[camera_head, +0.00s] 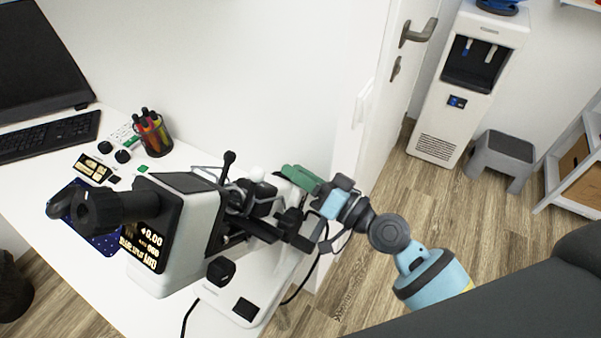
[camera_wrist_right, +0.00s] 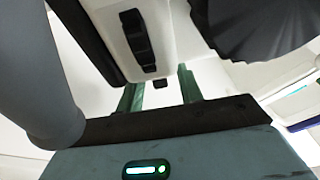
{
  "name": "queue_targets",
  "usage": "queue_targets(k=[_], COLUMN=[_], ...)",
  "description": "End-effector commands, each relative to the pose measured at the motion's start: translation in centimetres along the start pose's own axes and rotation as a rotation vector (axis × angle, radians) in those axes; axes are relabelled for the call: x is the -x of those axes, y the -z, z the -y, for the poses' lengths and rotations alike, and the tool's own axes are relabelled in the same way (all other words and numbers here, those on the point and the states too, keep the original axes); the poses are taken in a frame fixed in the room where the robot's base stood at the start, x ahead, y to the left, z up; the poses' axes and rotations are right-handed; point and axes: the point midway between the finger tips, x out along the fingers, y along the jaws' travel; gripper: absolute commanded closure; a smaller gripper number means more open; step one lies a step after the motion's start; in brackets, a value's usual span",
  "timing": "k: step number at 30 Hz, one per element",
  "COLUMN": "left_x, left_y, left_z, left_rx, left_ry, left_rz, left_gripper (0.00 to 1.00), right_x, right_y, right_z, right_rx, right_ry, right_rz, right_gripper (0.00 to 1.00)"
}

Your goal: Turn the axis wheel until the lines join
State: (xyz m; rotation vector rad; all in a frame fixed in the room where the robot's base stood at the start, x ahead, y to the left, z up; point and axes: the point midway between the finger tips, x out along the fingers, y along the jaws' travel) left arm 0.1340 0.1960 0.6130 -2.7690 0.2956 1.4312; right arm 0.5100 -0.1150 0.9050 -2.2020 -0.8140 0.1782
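The eye-test instrument (camera_head: 178,245) is white and black and stands on the white desk. Its dark screen (camera_head: 150,238) shows orange figures, the top one like +0.00. A black ribbed knob (camera_head: 98,211) sits at its left end, and a black knob (camera_head: 221,270) is low on its near side. A large black ribbed wheel (camera_wrist_right: 258,25) fills the wrist view's upper right. I cannot tell which is the axis wheel; no lines show. My right gripper (camera_head: 300,178) is behind the instrument. My left gripper is not in view.
A pen cup (camera_head: 152,135), keyboard (camera_head: 50,137) and monitor (camera_head: 40,60) are at the desk's back left. A dark blue mat (camera_head: 100,243) lies beside the instrument. A door (camera_head: 385,90), water dispenser (camera_head: 465,80) and grey stool (camera_head: 502,155) are to the right.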

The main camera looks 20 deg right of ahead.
Motion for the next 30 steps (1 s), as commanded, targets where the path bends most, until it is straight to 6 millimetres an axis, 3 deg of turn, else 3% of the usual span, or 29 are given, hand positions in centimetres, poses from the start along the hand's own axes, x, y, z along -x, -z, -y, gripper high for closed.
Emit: queue_targets(k=[5, 18, 30], left_x=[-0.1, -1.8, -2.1], left_y=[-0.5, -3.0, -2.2], left_z=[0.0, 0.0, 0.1], left_rx=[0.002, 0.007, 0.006], left_ry=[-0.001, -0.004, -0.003], left_rz=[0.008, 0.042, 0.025], left_gripper=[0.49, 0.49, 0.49], right_x=[0.7, 6.9, 7.8], right_y=[-0.1, -0.3, 0.0], right_z=[-0.1, -0.3, 0.0], right_rx=[0.000, -0.001, 0.000], right_ry=[-0.001, -0.004, 0.000], right_rz=[0.001, 0.002, 0.000], right_gripper=[0.64, 0.64, 0.64])
